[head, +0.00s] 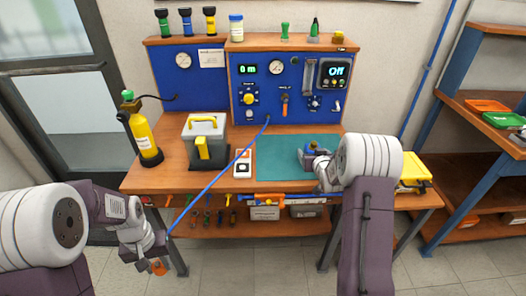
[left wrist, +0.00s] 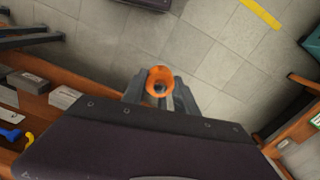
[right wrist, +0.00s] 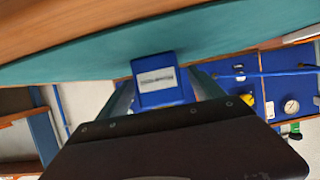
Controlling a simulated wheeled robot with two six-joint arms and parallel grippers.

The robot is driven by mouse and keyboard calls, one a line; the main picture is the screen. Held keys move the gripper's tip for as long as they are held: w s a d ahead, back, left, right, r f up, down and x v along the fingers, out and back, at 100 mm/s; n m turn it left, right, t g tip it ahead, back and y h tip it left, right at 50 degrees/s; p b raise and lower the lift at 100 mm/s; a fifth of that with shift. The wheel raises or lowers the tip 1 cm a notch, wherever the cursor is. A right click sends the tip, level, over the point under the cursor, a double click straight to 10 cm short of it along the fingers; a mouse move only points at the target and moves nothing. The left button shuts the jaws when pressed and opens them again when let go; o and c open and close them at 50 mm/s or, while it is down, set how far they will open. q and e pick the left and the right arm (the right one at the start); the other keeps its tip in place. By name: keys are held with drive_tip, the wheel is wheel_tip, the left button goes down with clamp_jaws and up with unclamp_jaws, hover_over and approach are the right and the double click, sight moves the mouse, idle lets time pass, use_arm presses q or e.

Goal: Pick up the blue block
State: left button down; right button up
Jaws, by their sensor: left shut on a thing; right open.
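The blue block (right wrist: 158,88) shows in the right wrist view between the two fingers of my right gripper (right wrist: 160,95), with a pale label on its face. In the head view the blue block (head: 311,146) is small and partly hidden by my right gripper (head: 314,156), over the green mat (head: 272,160). My right gripper is open around it; I cannot tell whether a finger touches it. My left gripper (head: 157,266) is shut on an orange ring-shaped piece (left wrist: 160,76), out over the floor in front of the bench's left side.
A grey box with a yellow handle (head: 204,135) and a yellow cylinder (head: 144,138) stand on the left of the bench. A blue hose (head: 222,172) runs from the blue panel (head: 262,85) toward my left gripper. A yellow case (head: 415,170) is at the right end.

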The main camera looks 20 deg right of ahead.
drive_tip(key=shift+w+f, duration=0.2)
drive_tip(key=shift+w, duration=0.2)
drive_tip(key=shift+s+r, duration=0.1)
drive_tip(key=shift+r, duration=0.05)
clamp_jaws()
drive_tip(key=shift+r, duration=0.15)
